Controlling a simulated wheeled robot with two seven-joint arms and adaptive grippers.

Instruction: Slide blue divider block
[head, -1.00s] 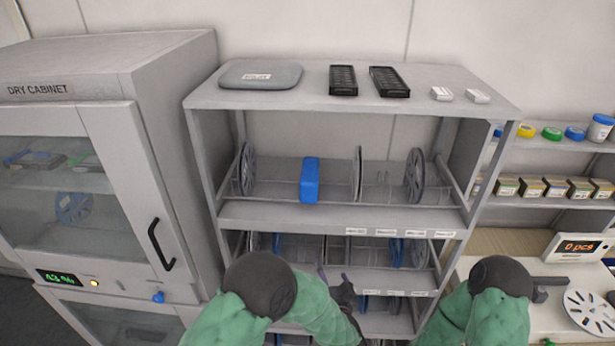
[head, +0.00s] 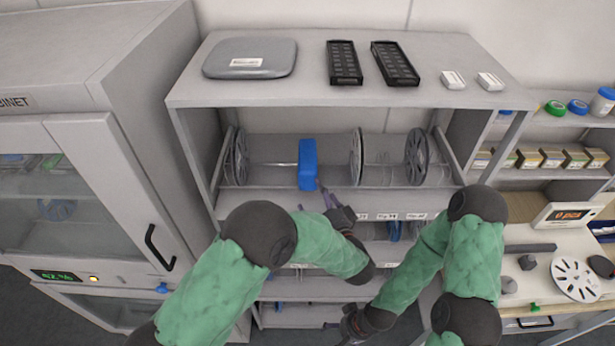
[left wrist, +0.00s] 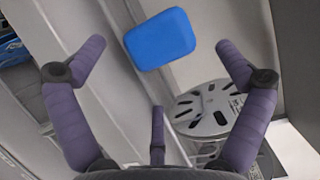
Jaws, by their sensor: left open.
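The blue divider block (head: 307,165) stands upright on the upper shelf, between a grey reel on the left and another to its right. My left gripper (head: 326,197) is at the front of that shelf, just below and right of the block. In the left wrist view the block (left wrist: 160,38) shows ahead of the spread purple fingers, with a visible gap on both sides. The left gripper is open and holds nothing. My right gripper (head: 346,326) is low near the bottom of the rack, partly seen, its fingers unclear.
Grey reels (head: 356,157) (head: 416,157) stand right of the block, another reel (head: 239,157) left of it. The shelf's front lip carries labels (head: 387,216). A dry cabinet (head: 90,190) is on the left, a bench with a white reel (head: 576,279) on the right.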

